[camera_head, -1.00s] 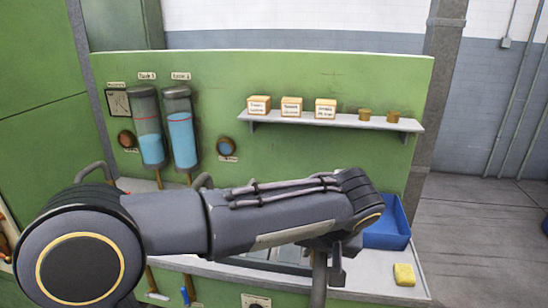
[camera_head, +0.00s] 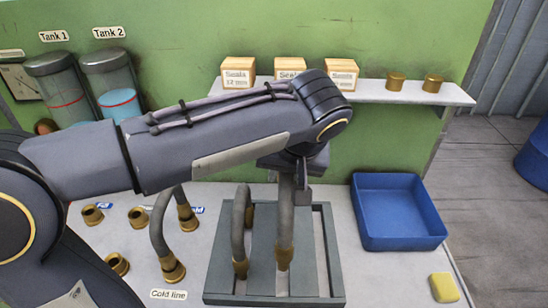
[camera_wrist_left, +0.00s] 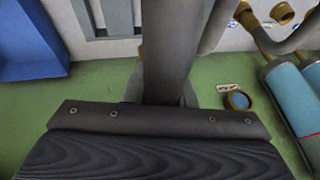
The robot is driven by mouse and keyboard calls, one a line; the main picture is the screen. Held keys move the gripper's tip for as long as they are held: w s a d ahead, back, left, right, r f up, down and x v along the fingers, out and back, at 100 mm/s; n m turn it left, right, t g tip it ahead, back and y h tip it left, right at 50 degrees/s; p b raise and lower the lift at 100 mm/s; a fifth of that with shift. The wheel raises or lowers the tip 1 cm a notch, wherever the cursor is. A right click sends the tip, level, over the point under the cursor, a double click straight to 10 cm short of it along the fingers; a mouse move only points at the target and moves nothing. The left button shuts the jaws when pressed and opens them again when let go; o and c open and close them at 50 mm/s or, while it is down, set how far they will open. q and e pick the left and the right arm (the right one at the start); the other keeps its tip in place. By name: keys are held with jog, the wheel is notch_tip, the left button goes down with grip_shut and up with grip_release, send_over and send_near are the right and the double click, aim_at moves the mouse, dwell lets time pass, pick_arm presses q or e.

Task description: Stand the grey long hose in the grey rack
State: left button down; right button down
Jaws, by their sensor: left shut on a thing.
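My left gripper (camera_head: 290,172) is shut on a grey hose (camera_head: 284,215), which hangs nearly upright below it with a brass end (camera_head: 283,258) at the bottom. That end shows over the grey rack (camera_head: 222,278); I cannot tell if it touches the rack's floor. The upper part of the hose is hidden by the gripper and arm. In the left wrist view the held hose (camera_wrist_left: 166,50) runs away from the jaws, and part of the rack (camera_wrist_left: 113,18) shows beyond. Another grey hose (camera_head: 239,230) with a brass end is upright at the rack's left part. My right gripper is out of view.
A bent hose (camera_head: 159,225) arches over the counter left of the rack, at the Cold line label, among brass fittings (camera_head: 138,217). A blue bin (camera_head: 400,242) and yellow sponge (camera_head: 444,287) lie right. A shelf (camera_head: 410,97) with boxes is behind the arm.

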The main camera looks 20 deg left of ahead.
pick_arm(q)
jog(key=shift+f+b, duration=2.25)
jog(key=shift+f, duration=0.4)
jog(key=shift+s+d+f+b, duration=0.1)
jog(key=shift+s+f+b, duration=0.05)
jog(key=shift+f+b, duration=1.75)
jog(key=c, duration=1.1)
grip_release()
jog(key=shift+f, duration=0.2)
jog(key=p+v, duration=0.1)
jog(key=v, duration=0.7)
jog(key=shift+f, duration=0.1)
